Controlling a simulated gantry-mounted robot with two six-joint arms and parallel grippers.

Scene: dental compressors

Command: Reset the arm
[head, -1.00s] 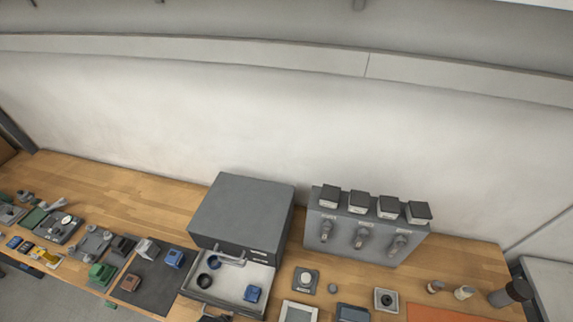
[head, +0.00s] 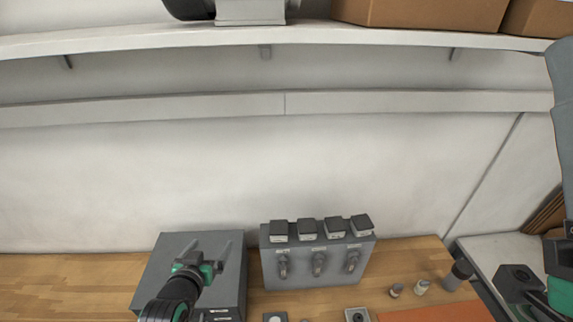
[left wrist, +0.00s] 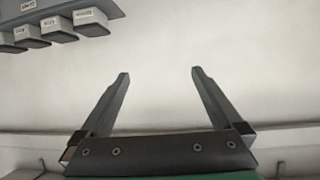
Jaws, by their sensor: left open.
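My left gripper (head: 207,246) is in front of and above the grey drawer cabinet (head: 160,270) in the head view, pointing toward the back wall. Its two fingers are apart. In the left wrist view the open fingers (left wrist: 160,73) have nothing between them, only the pale wall behind. Parts of my right arm (head: 562,130) show at the right edge of the head view. I cannot make out its fingers.
A grey panel with several dark-topped blocks and knobs (head: 319,262) stands right of the cabinet. It also shows in the left wrist view (left wrist: 75,8). Small cylinders (head: 421,286) and an orange mat (head: 437,313) lie farther right. Boxes (head: 420,12) sit on a shelf above.

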